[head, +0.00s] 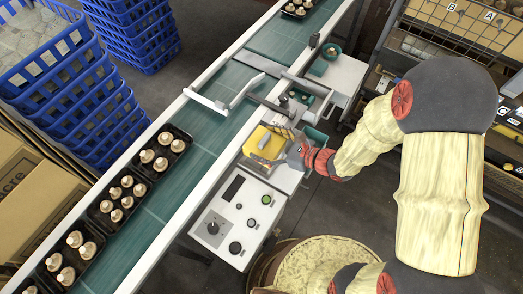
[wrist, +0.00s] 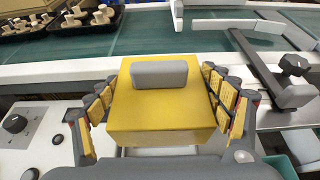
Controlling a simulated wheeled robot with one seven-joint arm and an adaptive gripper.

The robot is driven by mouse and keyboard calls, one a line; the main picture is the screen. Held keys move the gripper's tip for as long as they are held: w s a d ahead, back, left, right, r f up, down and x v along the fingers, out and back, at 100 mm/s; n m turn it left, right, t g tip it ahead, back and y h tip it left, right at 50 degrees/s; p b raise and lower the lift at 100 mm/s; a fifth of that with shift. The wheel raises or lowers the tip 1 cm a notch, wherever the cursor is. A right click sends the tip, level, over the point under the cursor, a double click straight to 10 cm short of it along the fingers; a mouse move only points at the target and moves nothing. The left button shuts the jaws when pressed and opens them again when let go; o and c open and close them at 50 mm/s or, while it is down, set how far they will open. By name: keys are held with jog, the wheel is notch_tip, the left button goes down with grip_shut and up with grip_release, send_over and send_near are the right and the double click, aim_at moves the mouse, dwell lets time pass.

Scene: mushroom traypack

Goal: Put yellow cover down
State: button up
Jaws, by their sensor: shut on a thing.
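The yellow cover (head: 264,143) is a box-shaped piece with a grey handle on top. In the wrist view the yellow cover (wrist: 160,112) fills the middle, with its grey handle (wrist: 158,73) upright on top. My gripper (head: 290,143) is at the machine beside the conveyor. In the wrist view my gripper's padded fingers (wrist: 160,108) press on the cover's left and right sides. The cover sits over the white machine top; whether its underside touches the machine is hidden.
A control box (head: 238,218) with a knob and buttons stands in front of the cover. The green conveyor (head: 190,160) runs behind it, carrying black trays (head: 124,196) of mushrooms. A metal guide arm (head: 222,100) crosses the belt. Blue crates (head: 80,95) are stacked at left.

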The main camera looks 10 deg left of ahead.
aim_at(261, 150)
jog(key=shift+a+f, duration=0.35)
jog(key=shift+f, duration=0.05)
jog(key=shift+a+f+b, duration=0.15)
jog(key=shift+f+b, duration=0.45)
jog(key=shift+f, duration=0.3)
jog(key=shift+a+f+b, duration=0.1)
jog(key=shift+f+b, duration=0.45)
jog(key=shift+f, duration=0.3)
jog(key=shift+f+b, duration=0.55)
jog(key=shift+f, duration=0.1)
jog(key=o, duration=1.3)
